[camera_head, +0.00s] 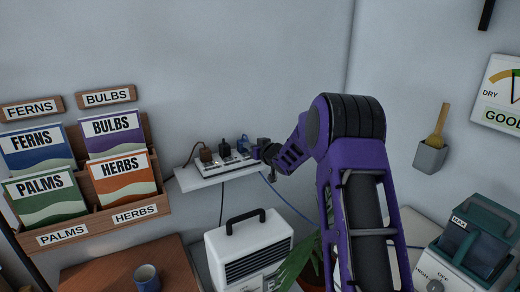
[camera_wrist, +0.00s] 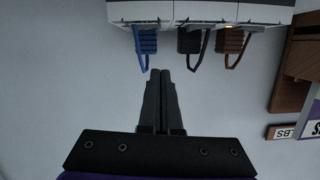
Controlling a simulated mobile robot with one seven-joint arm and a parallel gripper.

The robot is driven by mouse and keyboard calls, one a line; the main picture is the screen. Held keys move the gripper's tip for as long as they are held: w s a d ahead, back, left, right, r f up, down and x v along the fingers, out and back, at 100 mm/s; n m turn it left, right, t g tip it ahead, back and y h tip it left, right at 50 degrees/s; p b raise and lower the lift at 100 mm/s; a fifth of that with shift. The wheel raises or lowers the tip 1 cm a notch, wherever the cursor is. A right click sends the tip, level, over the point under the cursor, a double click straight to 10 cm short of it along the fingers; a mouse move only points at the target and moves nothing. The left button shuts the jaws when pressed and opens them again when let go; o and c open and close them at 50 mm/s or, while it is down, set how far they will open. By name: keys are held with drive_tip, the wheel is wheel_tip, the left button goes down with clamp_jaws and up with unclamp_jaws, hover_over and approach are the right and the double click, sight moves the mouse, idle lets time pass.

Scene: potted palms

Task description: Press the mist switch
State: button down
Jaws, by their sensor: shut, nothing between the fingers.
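No label reading "mist" is legible in either view. A white power strip (camera_head: 222,165) with brown (camera_head: 206,155), black (camera_head: 225,150) and blue (camera_head: 243,143) plugs lies on a small wall shelf. In the wrist view, the strip (camera_wrist: 205,12) runs along the top edge, with the blue plug (camera_wrist: 147,42), black plug (camera_wrist: 190,42) and brown plug (camera_wrist: 232,42). A small yellowish light shows on it near the brown plug. My gripper (camera_wrist: 160,72) is shut and empty, pointing towards the strip. In the head view, my gripper (camera_head: 262,150) is at the strip's right end; contact is unclear.
A seed-packet rack (camera_head: 100,207) hangs on the left. A white heater-like box (camera_head: 248,250) with a handle stands below the shelf. A green-lidded machine (camera_head: 478,240) marked MAX, HIGH and OFF stands at lower right. A blue cord hangs below the shelf. Palm leaves show beside my arm.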

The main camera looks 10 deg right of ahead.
drive_tip(key=v, duration=0.6)
drive_tip(key=shift+s, duration=0.25)
drive_tip(key=shift+a+r, duration=0.15)
